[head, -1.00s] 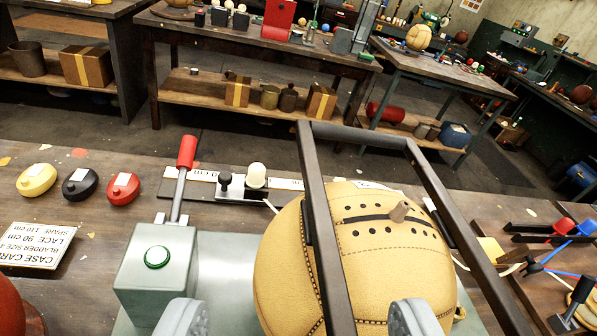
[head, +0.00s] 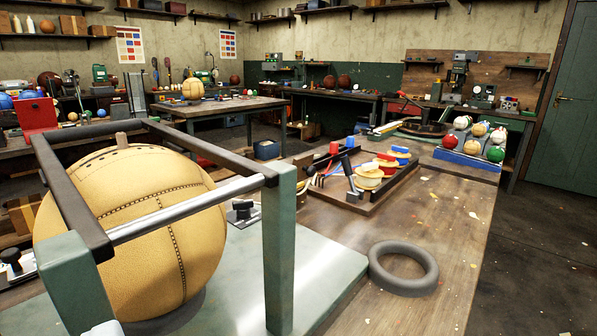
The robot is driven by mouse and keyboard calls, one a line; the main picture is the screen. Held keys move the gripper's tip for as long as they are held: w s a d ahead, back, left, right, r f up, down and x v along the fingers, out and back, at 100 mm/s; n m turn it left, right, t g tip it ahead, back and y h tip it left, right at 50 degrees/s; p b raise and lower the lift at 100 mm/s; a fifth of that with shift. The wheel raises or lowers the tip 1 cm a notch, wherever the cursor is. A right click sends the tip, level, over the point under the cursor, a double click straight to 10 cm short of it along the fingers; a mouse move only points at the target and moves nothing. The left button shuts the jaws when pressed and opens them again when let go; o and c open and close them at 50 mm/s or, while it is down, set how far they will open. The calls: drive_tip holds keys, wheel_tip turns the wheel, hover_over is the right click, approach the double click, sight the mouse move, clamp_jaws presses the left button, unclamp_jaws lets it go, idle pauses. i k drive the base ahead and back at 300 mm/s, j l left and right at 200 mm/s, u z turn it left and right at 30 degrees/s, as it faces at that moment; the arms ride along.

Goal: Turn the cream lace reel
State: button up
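Small round pieces in cream, red and blue stand in a tray (head: 400,186) on the bench, right of centre. The frontmost one (head: 368,180) looks mostly cream and may be the cream lace reel; it is too small to be sure. No lace end can be made out on it. Only a small pale grey tip of my gripper (head: 105,328) shows at the bottom left edge. It is well apart from the tray, in front of the large tan ball (head: 165,220). The rest of my gripper is out of the picture, so its opening cannot be seen.
A green frame (head: 280,250) with dark top bars stands around the tan ball on a pale green base (head: 330,270). A grey ring (head: 403,266) lies right of it. A blue rack (head: 466,163) of small coloured balls is farther back. The bench's right side is fairly clear.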

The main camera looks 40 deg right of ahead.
sight(368, 177)
drive_tip(key=z, duration=1.35)
drive_tip(key=i+l+u, duration=0.15)
drive_tip(key=i+l, duration=0.15)
drive_tip(key=i+l+u, duration=0.15)
drive_tip(key=l, duration=0.3)
drive_tip(key=i+j, duration=0.05)
drive_tip(key=i, duration=0.1)
